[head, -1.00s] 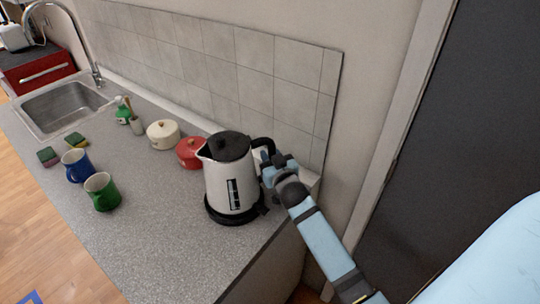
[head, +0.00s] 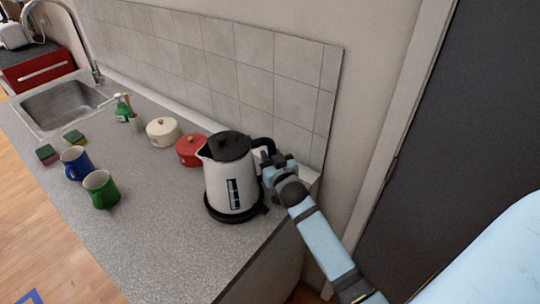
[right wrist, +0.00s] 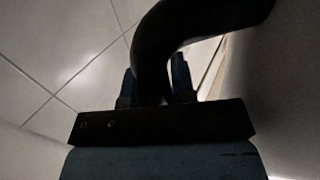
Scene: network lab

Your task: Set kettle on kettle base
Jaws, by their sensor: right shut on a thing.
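The white kettle (head: 222,182) with a black lid and black handle stands upright at the right end of the counter in the head view. The black kettle base (head: 262,207) shows under and beside its bottom. The kettle appears to sit on the base, but I cannot tell if it is fully seated. My right gripper (head: 268,167) is at the kettle's right side, shut on the handle. In the right wrist view the black handle (right wrist: 155,62) passes between the two fingers. My left gripper is not in view.
A red pot (head: 190,150) stands close behind the kettle, with a cream pot (head: 162,132) farther left. A green mug (head: 101,189) and a blue mug (head: 76,163) stand left. The tiled wall (head: 255,75) is close behind. The counter (head: 165,230) is clear in front.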

